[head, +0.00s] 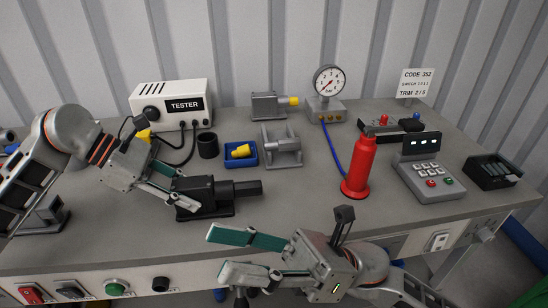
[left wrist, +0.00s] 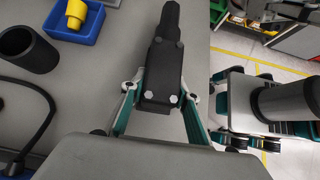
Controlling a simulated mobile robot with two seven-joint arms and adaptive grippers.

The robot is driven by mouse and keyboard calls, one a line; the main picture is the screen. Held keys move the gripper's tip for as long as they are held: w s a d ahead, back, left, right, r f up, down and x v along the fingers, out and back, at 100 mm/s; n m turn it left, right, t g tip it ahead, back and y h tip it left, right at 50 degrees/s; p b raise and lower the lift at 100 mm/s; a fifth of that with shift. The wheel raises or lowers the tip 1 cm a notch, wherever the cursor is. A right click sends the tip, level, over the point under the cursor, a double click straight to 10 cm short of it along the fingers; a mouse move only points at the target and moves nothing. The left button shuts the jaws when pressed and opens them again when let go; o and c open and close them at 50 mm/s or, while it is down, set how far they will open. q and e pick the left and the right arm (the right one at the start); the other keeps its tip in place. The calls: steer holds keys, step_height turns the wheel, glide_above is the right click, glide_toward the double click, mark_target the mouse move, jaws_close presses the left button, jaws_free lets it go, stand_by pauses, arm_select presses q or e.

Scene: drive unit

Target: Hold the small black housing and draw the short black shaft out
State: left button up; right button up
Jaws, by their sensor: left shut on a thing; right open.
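The small black housing (head: 205,192) sits on the bench top, left of the middle, on a dark base. The short black shaft (head: 248,188) sticks out of its right end in the head view. In the left wrist view the housing (left wrist: 163,72) lies between my fingers and the shaft (left wrist: 172,20) points away. My left gripper (head: 187,197) is shut on the housing, with one finger on each side. My right gripper (head: 217,253) is open and empty at the bench's front edge, below and apart from the shaft.
Behind the housing stand a blue tray (head: 241,163) with a yellow part, a black cup (head: 207,146) and a grey fixture (head: 282,152). The bench between shaft and bottle is clear.

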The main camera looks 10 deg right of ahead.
step_height(320, 180, down, 3)
steer(key=w+a+n+g+h, duration=0.2)
steer(key=n+g+h, duration=0.2)
steer(key=n+h, duration=0.2)
steer(key=m+t+h, duration=0.4)
steer(key=t+h, duration=0.3)
steer(key=h, duration=0.5)
glide_toward(255, 183)
steer(key=x, duration=1.2)
jaws_close()
